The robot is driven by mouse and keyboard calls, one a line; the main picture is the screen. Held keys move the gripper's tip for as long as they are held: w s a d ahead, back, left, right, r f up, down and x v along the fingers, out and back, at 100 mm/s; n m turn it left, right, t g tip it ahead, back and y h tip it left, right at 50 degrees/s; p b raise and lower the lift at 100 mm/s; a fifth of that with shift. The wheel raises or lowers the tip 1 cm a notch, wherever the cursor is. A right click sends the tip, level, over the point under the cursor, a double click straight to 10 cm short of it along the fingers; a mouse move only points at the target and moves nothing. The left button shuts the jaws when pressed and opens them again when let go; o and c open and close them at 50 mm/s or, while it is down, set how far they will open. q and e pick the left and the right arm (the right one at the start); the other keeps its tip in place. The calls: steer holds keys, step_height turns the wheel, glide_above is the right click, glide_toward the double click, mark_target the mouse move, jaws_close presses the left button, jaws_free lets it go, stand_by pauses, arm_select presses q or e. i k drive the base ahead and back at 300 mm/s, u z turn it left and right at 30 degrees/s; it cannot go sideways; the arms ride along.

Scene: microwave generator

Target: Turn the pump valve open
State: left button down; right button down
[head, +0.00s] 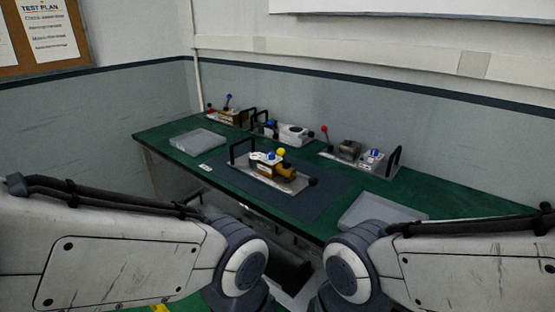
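A small unit (272,176) stands on the dark mat at the middle of the green table. It has a metal base plate, a white and blue part, a brass-coloured body, a lever with a yellow ball knob (281,152) and a black handle. No label that names the pump valve is readable, and I cannot tell whether a valve is open or shut. Both my arms come in low at the left and right, in front of the table. Neither of my grippers is in view.
Similar units stand along the table's back: one with a blue knob (228,97), a white one (292,134), and one with a red-knobbed lever (324,129). Grey trays lie at the left (198,141) and front right (380,210). The dark mat (308,206) has free room around the middle unit.

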mark_target(271, 155)
steer(key=u, duration=0.45)
steer(key=i, duration=0.9)
steer(key=u, duration=0.05)
